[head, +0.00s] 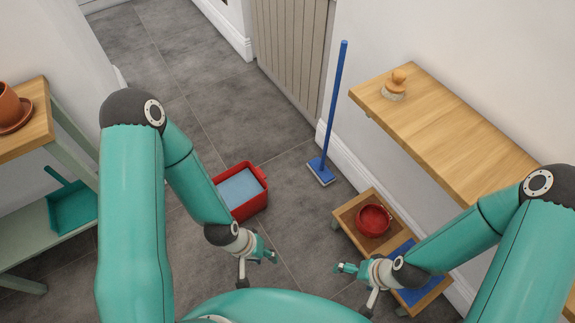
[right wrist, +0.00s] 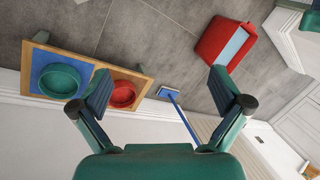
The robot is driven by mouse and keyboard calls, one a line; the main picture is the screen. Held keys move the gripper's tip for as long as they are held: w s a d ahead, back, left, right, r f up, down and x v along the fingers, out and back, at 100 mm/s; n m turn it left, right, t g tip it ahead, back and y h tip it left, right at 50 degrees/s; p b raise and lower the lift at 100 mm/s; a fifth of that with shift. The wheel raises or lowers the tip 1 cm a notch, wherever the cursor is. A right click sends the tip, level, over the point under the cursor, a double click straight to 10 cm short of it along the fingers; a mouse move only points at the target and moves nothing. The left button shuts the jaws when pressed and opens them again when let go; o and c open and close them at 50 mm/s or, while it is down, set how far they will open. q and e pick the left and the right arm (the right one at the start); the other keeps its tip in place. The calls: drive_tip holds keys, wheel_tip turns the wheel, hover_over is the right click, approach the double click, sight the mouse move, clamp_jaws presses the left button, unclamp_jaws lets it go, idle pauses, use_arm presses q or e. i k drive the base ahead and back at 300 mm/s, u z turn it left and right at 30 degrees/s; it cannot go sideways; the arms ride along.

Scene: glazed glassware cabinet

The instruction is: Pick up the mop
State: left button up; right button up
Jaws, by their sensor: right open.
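The mop (head: 333,115) has a long blue handle and a flat blue head with a pale underside. It stands nearly upright by the wall, its head on the grey tiles. In the right wrist view the mop (right wrist: 171,95) shows small and beyond the fingers. My right gripper (head: 343,268) is open and empty, nearer to me than the mop and apart from it; its spread fingers frame the right wrist view (right wrist: 160,88). My left gripper (head: 269,256) hangs near the red bucket, apart from the mop. Its fingers are too small to judge.
A red bucket (head: 263,182) with pale blue contents stands left of the mop. A low wooden stand (head: 344,213) holds a red bowl (head: 374,219) and a blue mat; a green bowl (right wrist: 57,79) also shows.

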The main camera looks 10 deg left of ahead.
sight(317, 167)
drive_tip(key=u, duration=0.95)
drive_tip(key=i, duration=0.2)
drive_tip(key=z, duration=3.25)
drive_tip(key=i, duration=0.1)
drive_tip(key=z, duration=0.25)
drive_tip(key=k, duration=1.15)
drive_tip(key=u, duration=1.3)
drive_tip(key=i, duration=1.05)
drive_tip(key=z, duration=0.1)
